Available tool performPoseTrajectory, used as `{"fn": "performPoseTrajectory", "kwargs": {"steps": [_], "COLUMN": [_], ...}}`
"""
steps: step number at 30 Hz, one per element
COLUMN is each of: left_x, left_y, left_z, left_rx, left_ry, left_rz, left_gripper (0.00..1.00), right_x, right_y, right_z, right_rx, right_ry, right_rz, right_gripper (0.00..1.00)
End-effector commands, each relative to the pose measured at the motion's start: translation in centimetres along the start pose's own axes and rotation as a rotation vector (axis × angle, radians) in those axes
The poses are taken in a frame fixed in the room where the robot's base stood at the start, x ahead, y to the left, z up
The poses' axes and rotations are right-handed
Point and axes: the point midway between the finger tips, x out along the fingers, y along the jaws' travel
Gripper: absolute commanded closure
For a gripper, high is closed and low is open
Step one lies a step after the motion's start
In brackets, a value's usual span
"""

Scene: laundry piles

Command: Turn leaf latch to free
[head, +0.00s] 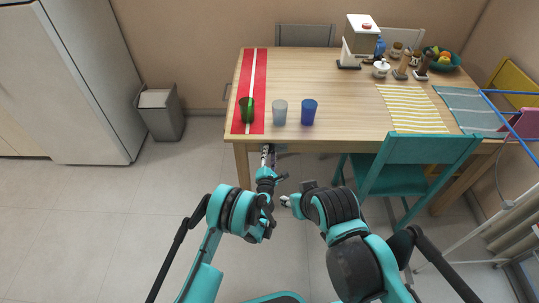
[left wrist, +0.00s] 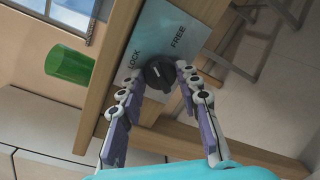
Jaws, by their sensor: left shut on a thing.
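The leaf latch is a dark round knob (left wrist: 158,74) on a pale metal plate (left wrist: 160,35) marked LOCK and FREE, fixed to the table's side below the top. It shows in the left wrist view; in the head view it is too small and hidden by my arm. My left gripper (left wrist: 160,84) has its fingers around the knob and is shut on it; it also shows at the table's front edge in the head view (head: 268,160). The knob's exact pointing is hard to tell. My right gripper (head: 287,201) is low, away from the table; its fingers are unclear.
The wooden table (head: 325,85) carries a green glass (head: 247,110), a clear glass (head: 280,112) and a blue glass (head: 309,111) near its front edge. A red runner (head: 260,75) lies at the left. A teal chair (head: 412,165) stands at the front right.

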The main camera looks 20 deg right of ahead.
Motion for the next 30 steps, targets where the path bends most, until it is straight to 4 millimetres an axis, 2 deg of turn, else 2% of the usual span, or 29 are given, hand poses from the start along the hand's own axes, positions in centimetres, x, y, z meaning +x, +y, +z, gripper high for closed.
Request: {"fn": "performPoseTrajectory", "kwargs": {"steps": [18,30], "left_x": [0.04,0.07], "left_y": [0.0,-0.03], "left_z": [0.02,0.05], "left_rx": [0.575,0.841], "left_ry": [0.052,0.075], "left_rz": [-0.01,-0.016], "left_gripper": [0.95,0.95], "right_x": [0.0,0.0], "right_y": [0.0,0.0], "right_z": [0.0,0.0], "right_rx": [0.0,0.0], "right_ry": [0.0,0.0], "right_rz": [0.0,0.0], "right_gripper": [0.6,0.6]}}
